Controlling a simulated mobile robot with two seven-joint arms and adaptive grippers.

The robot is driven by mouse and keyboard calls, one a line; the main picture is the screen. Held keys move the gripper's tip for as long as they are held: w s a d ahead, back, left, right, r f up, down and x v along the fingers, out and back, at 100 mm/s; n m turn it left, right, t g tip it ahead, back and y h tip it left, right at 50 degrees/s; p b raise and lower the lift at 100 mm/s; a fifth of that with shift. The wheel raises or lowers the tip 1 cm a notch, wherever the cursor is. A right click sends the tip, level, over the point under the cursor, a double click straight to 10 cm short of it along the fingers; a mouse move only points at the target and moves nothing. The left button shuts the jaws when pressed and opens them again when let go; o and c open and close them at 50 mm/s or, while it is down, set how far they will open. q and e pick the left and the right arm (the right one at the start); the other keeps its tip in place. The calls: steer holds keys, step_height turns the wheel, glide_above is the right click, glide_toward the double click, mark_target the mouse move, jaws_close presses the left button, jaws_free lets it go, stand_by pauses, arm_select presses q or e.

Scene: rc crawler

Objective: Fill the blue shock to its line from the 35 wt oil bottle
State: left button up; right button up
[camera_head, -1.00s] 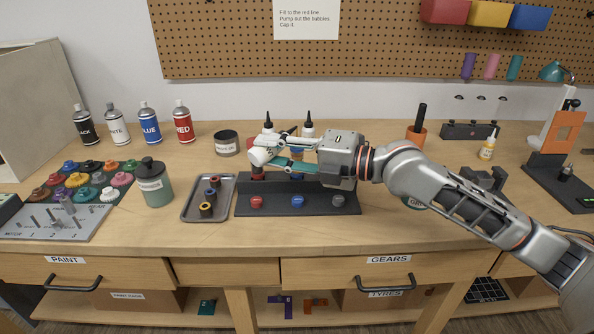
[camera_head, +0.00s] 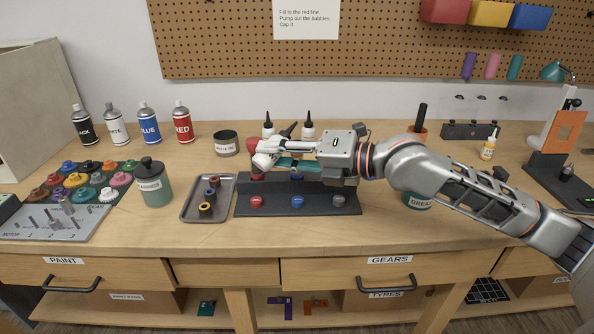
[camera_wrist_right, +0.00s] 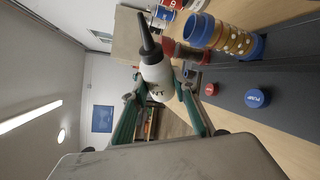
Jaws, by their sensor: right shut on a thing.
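My right gripper (camera_head: 268,160) is shut on a white oil bottle (camera_wrist_right: 155,75) with a black nozzle. The bottle is tilted over, well off upright, above the dark shock stand (camera_head: 330,206). Its label is too small to read. In the right wrist view the blue shock (camera_wrist_right: 201,30), a clear amber body with blue ends, stands in the stand beside the bottle, and the nozzle tip is apart from it. In the head view my gripper mostly covers this shock. The blue PUMP button (camera_head: 298,202) is in front. My left gripper is not in view.
Two more black-nozzled bottles (camera_head: 268,128) (camera_head: 309,130) stand behind the gripper. A red button (camera_head: 257,202) and a grey button (camera_head: 338,200) flank the blue one. The bench front is clear.

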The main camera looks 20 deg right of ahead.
steer(key=shift+w+d+r+n+p, duration=0.2)
steer(key=shift+d+r+n+p, duration=0.15)
steer(key=shift+r+n, duration=0.15)
steer(key=d+n+h+p, duration=0.1)
steer(key=p, duration=0.1)
steer(key=w+d+r+n+h+p, duration=0.1)
steer(key=n, duration=0.1)
steer(key=shift+p, duration=0.35)
steer(key=shift+w+h, duration=0.1)
steer(key=shift+h, duration=0.2)
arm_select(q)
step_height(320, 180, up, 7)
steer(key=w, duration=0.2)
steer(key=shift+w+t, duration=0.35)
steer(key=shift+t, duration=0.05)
arm_select(e)
steer(key=shift+d+f+n, duration=0.15)
steer(key=shift+f+n, duration=0.15)
steer(key=shift+n, duration=0.1)
